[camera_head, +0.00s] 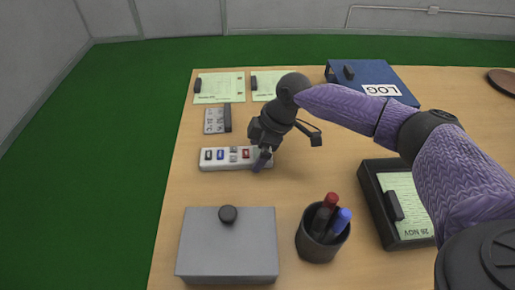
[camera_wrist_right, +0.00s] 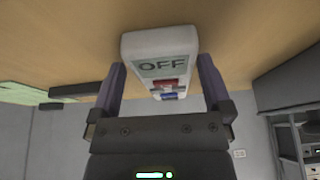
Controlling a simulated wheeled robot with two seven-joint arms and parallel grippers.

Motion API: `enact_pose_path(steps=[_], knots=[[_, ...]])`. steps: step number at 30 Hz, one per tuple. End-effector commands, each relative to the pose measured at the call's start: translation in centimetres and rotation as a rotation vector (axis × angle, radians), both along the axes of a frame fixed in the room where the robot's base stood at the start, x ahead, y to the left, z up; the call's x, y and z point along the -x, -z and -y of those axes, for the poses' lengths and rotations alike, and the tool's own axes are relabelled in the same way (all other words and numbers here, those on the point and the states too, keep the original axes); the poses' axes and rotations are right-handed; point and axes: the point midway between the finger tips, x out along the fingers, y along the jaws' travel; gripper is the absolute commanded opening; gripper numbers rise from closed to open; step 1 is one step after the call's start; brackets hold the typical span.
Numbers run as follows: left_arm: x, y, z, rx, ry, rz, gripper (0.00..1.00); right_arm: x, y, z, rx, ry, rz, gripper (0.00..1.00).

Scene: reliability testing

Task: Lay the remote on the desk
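The remote (camera_head: 222,159) is a long white bar with coloured buttons, level at the left part of the desk (camera_head: 295,190). My right gripper (camera_head: 262,158) is at its right end, with a finger on each side, shut on it. In the right wrist view the remote (camera_wrist_right: 160,55) shows its OFF label and red and blue buttons between the fingers of the right gripper (camera_wrist_right: 162,75). I cannot tell whether its underside touches the desk. My left gripper is not in view.
A grey keypad device (camera_head: 214,120) and clipped papers (camera_head: 222,84) lie behind the remote. A grey box (camera_head: 228,250), pen cup (camera_head: 312,245) and black tray (camera_head: 376,212) stand in front and to the right. A blue LOG binder (camera_head: 365,75) lies at the back.

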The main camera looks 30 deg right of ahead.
Motion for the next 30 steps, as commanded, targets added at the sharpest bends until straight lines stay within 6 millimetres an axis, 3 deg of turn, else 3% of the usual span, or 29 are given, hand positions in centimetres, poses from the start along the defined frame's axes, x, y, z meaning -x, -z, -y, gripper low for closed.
enact_pose_path(steps=[5,12,16,20,30], knots=[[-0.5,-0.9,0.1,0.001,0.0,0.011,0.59,0.2,-1.6,0.4,0.0,0.001,0.002,1.0],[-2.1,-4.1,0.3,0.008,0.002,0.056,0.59,1.3,-8.2,2.7,0.0,0.001,0.007,1.0],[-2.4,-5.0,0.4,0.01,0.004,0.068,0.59,1.7,-10.4,3.6,0.0,0.0,0.006,1.0],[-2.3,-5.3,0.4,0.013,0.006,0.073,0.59,1.9,-11.3,4.1,0.0,-0.001,0.003,1.0],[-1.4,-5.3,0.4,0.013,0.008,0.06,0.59,1.9,-11.2,4.1,0.0,-0.001,0.002,1.0]])
